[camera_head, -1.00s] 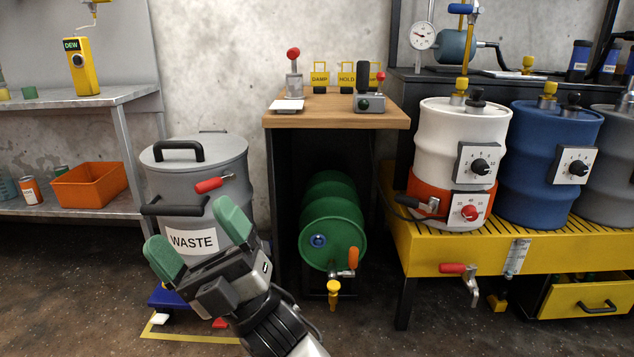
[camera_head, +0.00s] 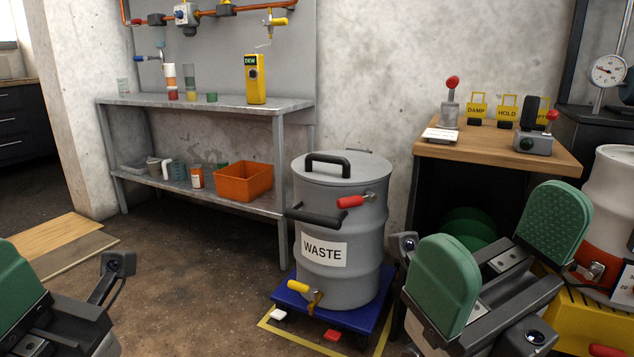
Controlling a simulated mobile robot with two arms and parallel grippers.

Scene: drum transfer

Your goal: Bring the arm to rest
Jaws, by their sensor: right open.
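My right gripper (camera_head: 498,262) is at the lower right of the head view. Its two green-padded fingers are wide apart with nothing between them. It stands in front of the wooden-topped bench and the white drum, touching neither as far as I can see. My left gripper (camera_head: 22,283) is cut off by the lower left corner. Only one green pad and part of its body show, so its opening cannot be judged.
A grey WASTE drum (camera_head: 338,230) stands on a blue wheeled base (camera_head: 288,297) between my grippers. A wooden-topped bench (camera_head: 485,148) is behind the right gripper, and a white drum (camera_head: 612,190) is at the right edge. A metal shelf (camera_head: 130,101) stands at the back left.

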